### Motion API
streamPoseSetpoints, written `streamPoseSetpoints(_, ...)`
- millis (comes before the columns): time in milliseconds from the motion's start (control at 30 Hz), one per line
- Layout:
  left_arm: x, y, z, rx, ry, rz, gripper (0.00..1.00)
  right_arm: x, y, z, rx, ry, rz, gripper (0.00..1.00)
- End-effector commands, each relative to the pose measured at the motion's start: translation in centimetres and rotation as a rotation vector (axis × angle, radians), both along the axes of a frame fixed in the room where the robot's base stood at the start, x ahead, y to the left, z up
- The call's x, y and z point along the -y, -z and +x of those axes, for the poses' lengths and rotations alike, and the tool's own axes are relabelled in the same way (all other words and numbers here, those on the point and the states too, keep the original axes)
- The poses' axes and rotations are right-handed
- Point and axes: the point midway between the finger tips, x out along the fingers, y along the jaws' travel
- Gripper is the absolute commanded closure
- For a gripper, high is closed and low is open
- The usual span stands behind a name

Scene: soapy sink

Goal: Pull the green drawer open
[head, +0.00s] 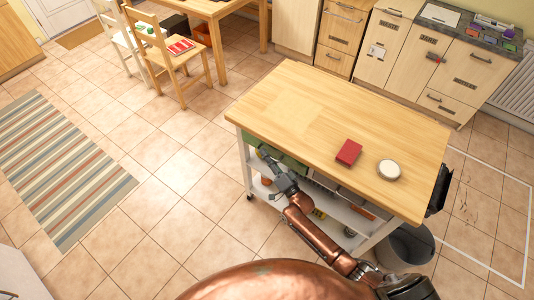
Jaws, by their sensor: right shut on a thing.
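The green drawer (291,161) sits under the near left edge of the wooden top of a white kitchen cart. Only part of its green front shows, and I cannot tell whether it stands out from the cart. My right gripper (264,153) is at this drawer front, its fingers shut at the handle. The handle itself is mostly hidden by the fingers. My left gripper is out of view.
The cart's wooden top (290,105) carries a red box (349,152) and a round white-topped item (389,169). A grey bin (405,247) stands by its right end. Tiled floor left of the cart is clear, up to a striped rug (60,170).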

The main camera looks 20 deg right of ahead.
Motion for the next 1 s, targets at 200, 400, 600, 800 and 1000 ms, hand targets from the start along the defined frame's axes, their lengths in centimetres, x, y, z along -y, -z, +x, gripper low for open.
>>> streamPoseSetpoints(200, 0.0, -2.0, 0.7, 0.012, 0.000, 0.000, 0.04, -4.1, -0.2, -3.2, -0.005, -0.002, 0.007, 1.00)
streamPoseSetpoints(400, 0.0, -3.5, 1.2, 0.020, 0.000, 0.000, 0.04, -8.7, -0.2, -6.8, -0.006, -0.002, 0.005, 1.00)
streamPoseSetpoints(600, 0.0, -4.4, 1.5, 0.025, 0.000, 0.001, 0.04, -12.5, -0.1, -9.8, -0.005, -0.001, 0.003, 1.00)
streamPoseSetpoints(800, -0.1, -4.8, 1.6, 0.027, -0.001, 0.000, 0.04, -14.9, 0.0, -11.6, -0.003, 0.000, 0.002, 1.00)
streamPoseSetpoints(1000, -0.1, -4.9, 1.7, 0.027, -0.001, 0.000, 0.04, -15.8, 0.1, -12.3, -0.002, 0.000, 0.000, 1.00)
